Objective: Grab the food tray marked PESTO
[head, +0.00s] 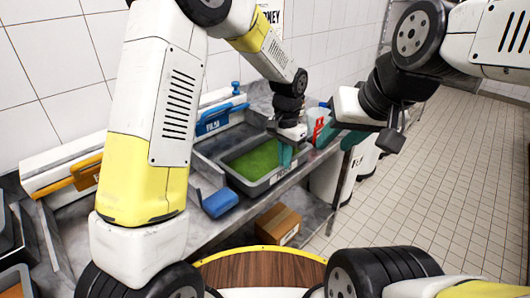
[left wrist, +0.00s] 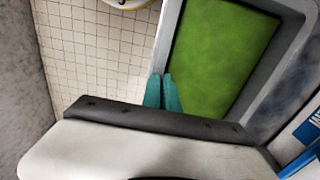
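A grey food tray with green contents (head: 238,181) sits at the counter's front edge; no PESTO marking is readable. In the left wrist view the tray's light grey rim (left wrist: 165,50) runs to the fingers, with the green filling beside them. My left gripper (head: 288,152) is at the tray's right end. Its teal fingers (left wrist: 162,92) are close together at the rim and appear closed on it, though the contact is partly hidden. My right gripper (head: 341,138) is right of the tray, its teal fingers spread apart, with nothing seen between them.
A blue item (head: 220,202) stands at the counter's front edge. An orange-handled item (head: 85,172) is at left. A cardboard box (head: 278,225) is below the counter. The tiled floor at right is clear.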

